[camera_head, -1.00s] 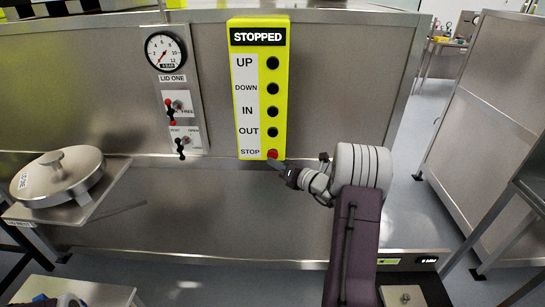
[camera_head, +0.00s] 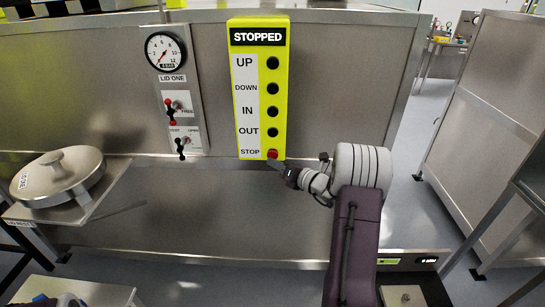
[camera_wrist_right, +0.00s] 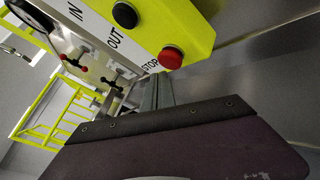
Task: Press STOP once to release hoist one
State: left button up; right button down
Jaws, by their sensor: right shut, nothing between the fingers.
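The yellow hoist pendant (camera_head: 260,90) hangs on the steel wall and its display reads STOPPED. It has black buttons marked UP, DOWN, IN and OUT. The red STOP button (camera_head: 272,154) is at the bottom; it also shows in the right wrist view (camera_wrist_right: 171,58). My right gripper (camera_head: 280,164) is shut and empty, with its tip just below and right of the STOP button. In the wrist view its fingers (camera_wrist_right: 157,92) point toward the pendant's lower edge; I cannot tell whether they touch it. My left gripper is not clearly in view.
A pressure gauge (camera_head: 166,52) labelled LID ONE and two small valve levers (camera_head: 184,142) are left of the pendant. A round steel lid (camera_head: 58,176) rests on a shelf at the left. The wall below the pendant is clear.

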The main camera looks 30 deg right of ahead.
jog(key=shift+w, duration=0.1)
jog(key=shift+w+d, duration=0.25)
jog(key=shift+w, duration=0.05)
jog(key=shift+w+d, duration=0.25)
jog(key=shift+w, duration=0.1)
dwell(1.0)
jog(key=shift+s+a, duration=0.5)
jog(key=shift+s, duration=0.25)
jog(key=shift+s+a+b, duration=0.2)
jog(key=shift+s+a, duration=0.25)
jog(key=shift+s, duration=0.25)
jog(key=shift+s+a+b, duration=0.25)
jog(key=shift+s+a, duration=0.15)
jog(key=shift+s, duration=0.3)
jog(key=shift+s+a+b, duration=0.2)
jog(key=shift+s+a, duration=0.25)
jog(key=shift+s, duration=0.25)
